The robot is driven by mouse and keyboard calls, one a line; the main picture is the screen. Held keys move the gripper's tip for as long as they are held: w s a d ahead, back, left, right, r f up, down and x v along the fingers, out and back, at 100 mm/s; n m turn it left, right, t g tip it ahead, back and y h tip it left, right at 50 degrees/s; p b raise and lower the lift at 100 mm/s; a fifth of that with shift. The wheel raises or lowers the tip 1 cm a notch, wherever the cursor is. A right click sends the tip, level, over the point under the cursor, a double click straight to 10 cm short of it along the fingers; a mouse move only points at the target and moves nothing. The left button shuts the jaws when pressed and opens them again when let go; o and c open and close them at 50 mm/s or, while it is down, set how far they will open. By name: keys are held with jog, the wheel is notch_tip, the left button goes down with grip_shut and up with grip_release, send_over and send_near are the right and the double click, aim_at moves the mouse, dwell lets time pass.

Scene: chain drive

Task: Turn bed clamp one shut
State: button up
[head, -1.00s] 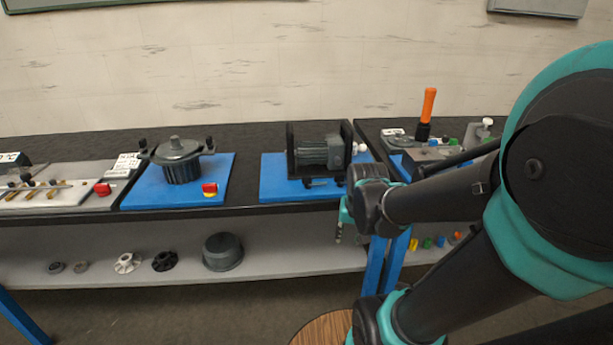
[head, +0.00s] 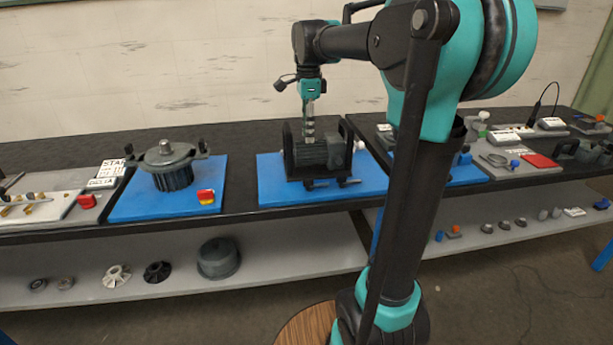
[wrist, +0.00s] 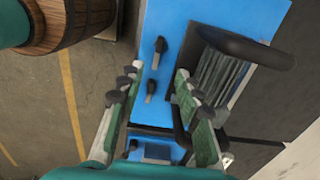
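The motor (head: 318,153) sits in a black frame on a blue plate (head: 270,185) in the head view. Two small black clamp handles (head: 349,182) (wrist: 160,45) (wrist: 151,90) show at the plate's front edge; I cannot tell which is bed clamp one. My gripper (head: 309,120) points down above the motor in the head view. In the wrist view my gripper (wrist: 155,82) is open, with its fingers wide apart. Between them lie the blue plate and the lower clamp handle, and nothing is held. The ribbed motor (wrist: 218,75) is at the right.
Left of it, another blue plate (head: 122,210) carries a round finned housing (head: 170,165) and a red-yellow switch (head: 206,196). Parts lie on the lower shelf (head: 290,262). Further right, the bench holds boards with small parts. A wooden round top (wrist: 65,22) is at the wrist view's upper left.

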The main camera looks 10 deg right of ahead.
aim_at(308, 178)
notch_tip(308, 178, down, 16)
jog(key=shift+r, duration=0.15)
dwell(0.3)
grip_shut()
